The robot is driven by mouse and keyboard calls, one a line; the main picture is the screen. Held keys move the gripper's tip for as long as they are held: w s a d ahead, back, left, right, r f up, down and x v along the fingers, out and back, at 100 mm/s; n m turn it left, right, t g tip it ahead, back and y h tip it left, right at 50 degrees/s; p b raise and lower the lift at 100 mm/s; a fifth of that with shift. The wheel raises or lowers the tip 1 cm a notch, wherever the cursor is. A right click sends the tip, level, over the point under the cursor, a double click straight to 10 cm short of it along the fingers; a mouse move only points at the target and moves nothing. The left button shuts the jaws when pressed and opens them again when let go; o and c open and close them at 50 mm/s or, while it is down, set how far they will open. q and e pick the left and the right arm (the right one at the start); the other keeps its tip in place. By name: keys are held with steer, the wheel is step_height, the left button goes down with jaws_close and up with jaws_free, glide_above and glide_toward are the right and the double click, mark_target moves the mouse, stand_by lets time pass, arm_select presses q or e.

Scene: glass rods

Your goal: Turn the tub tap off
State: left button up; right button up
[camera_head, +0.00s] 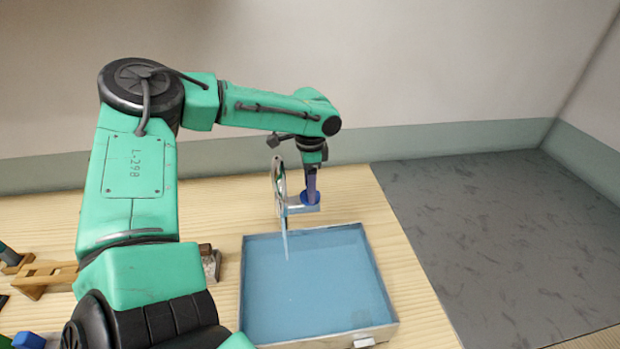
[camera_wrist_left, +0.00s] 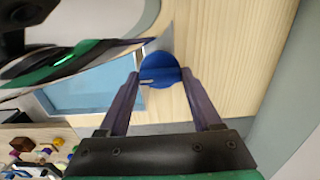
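The tub (camera_head: 248,290) is a shallow, light-rimmed box on the wooden table with a blue inside; it also shows in the left wrist view (camera_wrist_left: 95,90). The tap's blue round handle (camera_head: 310,198) is at the tub's back edge, and a thin pale stream (camera_head: 285,245) drops into the tub. In the left wrist view the handle (camera_wrist_left: 160,70) has a pale mark. My left gripper (camera_head: 312,182) points down over the handle. Its purple fingers (camera_wrist_left: 161,76) are spread on either side of it; contact is unclear. My right gripper is not in view.
A thin upright disc (camera_head: 279,180) stands close left of my left gripper. Tan wooden pieces (camera_head: 42,278) lie at the table's left, and several small coloured objects (camera_wrist_left: 40,153) show in the left wrist view. The table right of the tub is clear.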

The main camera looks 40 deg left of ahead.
arm_select(q)
steer(key=shift+m, duration=0.3)
steer(key=shift+c, duration=0.2)
steer(key=shift+r+m+p, duration=0.1)
steer(key=shift+m+p, duration=0.3)
steer(key=shift+m, duration=0.5)
steer(key=m, duration=0.5)
steer(key=shift+p, duration=0.4)
steer(key=m, duration=0.5)
steer(key=shift+w+m, duration=0.1)
steer(key=shift+m, duration=0.3)
steer(key=shift+m+p, duration=0.3)
steer(key=shift+m, duration=2)
steer(key=o, duration=1.4)
